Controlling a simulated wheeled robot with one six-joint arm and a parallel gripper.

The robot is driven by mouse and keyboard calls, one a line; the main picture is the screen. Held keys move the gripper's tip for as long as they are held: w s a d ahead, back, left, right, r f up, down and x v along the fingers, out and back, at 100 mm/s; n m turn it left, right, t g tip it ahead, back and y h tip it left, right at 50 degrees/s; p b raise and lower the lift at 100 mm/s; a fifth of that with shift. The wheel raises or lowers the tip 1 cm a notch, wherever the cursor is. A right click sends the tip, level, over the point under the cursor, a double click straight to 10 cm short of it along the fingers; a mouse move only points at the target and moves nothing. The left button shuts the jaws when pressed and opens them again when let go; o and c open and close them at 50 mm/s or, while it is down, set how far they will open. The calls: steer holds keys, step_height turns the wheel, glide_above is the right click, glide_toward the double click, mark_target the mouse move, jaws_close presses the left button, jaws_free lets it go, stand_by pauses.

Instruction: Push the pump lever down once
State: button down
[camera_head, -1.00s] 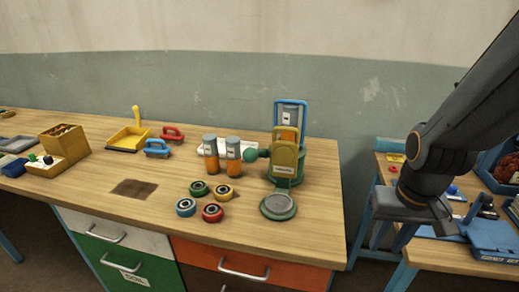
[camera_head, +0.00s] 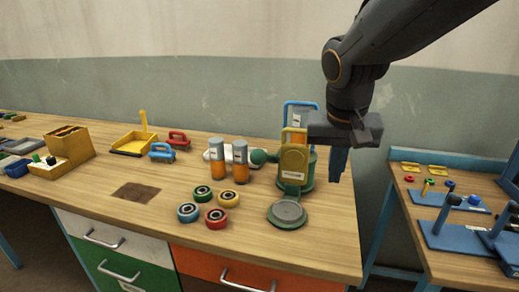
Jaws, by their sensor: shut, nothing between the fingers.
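The pump (camera_head: 293,160) stands near the right end of the wooden workbench. It has a green body, a yellow front plate with a label, and a blue frame behind. A green knob (camera_head: 258,156) sticks out at its left and looks like the end of the lever; the rest of the lever is hard to make out. A round grey-green dish (camera_head: 287,213) lies in front. My gripper (camera_head: 338,172) points down just right of the pump, near the bench's right edge. It is shut and empty. Any gap between it and the pump is hard to judge.
Two orange-and-grey cylinders (camera_head: 229,162) stand left of the pump. Several coloured rings (camera_head: 209,206) lie in front of them. A yellow dustpan (camera_head: 134,143) and two brushes are farther left. A second table (camera_head: 447,252) with blue fixtures stands right, across a gap.

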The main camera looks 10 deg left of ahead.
steer(key=s+a+r+m+t+y+b, duration=0.1)
steer(key=a+r+t+b, duration=0.2)
steer(key=a+r, duration=1.3)
steer(key=shift+a+m+t+b, duration=0.3)
steer(key=shift+a+b, duration=0.25)
steer(key=shift+b, duration=0.55)
steer(key=shift+s, duration=0.1)
steer(key=p, duration=0.1)
glide_above(258, 154)
steer(key=f, duration=0.7)
steer(key=shift+d+f, duration=0.2)
steer(key=shift+d, duration=0.15)
steer(key=f, duration=0.3)
steer(key=shift+a+f+p, duration=0.2)
steer(key=shift+p, duration=0.15)
steer(key=shift+a+f, duration=0.1)
steer(key=shift+f, duration=0.55)
